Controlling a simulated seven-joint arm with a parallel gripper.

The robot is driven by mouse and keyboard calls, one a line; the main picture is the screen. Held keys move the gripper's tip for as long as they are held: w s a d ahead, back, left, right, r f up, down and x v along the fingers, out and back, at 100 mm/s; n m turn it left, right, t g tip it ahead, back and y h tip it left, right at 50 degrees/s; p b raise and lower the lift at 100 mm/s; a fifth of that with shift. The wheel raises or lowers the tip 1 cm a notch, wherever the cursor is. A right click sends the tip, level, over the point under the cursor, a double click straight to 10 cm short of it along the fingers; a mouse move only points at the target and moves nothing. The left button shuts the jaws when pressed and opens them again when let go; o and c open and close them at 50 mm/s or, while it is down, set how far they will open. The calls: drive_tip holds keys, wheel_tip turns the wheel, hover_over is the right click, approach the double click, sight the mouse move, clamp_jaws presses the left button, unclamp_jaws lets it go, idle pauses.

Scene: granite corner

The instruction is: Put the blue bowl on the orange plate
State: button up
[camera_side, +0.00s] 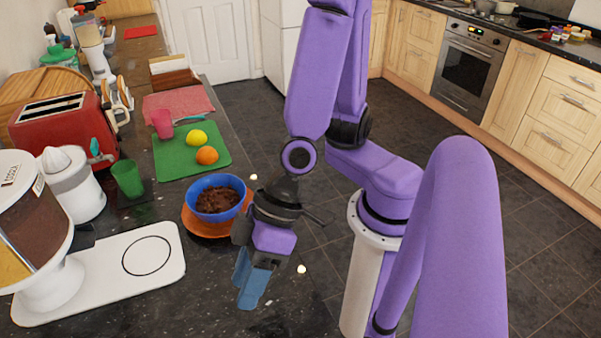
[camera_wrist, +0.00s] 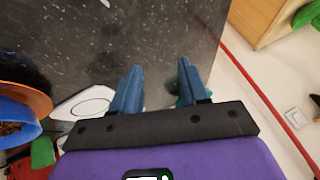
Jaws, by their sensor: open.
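The blue bowl (camera_side: 216,203) holds a brown crumbly filling and sits upright on the orange plate (camera_side: 190,223) on the dark counter. In the wrist view the blue bowl (camera_wrist: 20,118) and the orange plate (camera_wrist: 38,100) are at the left edge, partly cut off. My gripper (camera_side: 250,285) is to the right of and nearer the camera than the bowl, apart from it, pointing down near the counter's edge. In the wrist view my gripper (camera_wrist: 160,90) has its two blue fingers spread, with nothing between them.
A white board (camera_side: 110,270) with a dispenser lies left of the bowl. A green cup (camera_side: 128,180) and a juicer stand beyond it. A green mat (camera_side: 175,165) holds a lemon (camera_side: 197,138), an orange (camera_side: 207,156) and a pink cup (camera_side: 162,124). The front counter near my gripper is clear.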

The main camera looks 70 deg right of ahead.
drive_tip(key=d+r+n+g+h, duration=0.1)
drive_tip(key=d+r+n+h, duration=0.1)
drive_tip(key=d, duration=0.8)
drive_tip(key=d+r+n+g+h, duration=0.1)
drive_tip(key=d+r+n+h, duration=0.1)
drive_tip(key=d, duration=0.8)
drive_tip(key=shift+s+r+n+h, duration=0.4)
drive_tip(key=shift+n+h, duration=0.4)
drive_tip(key=shift+h, duration=0.3)
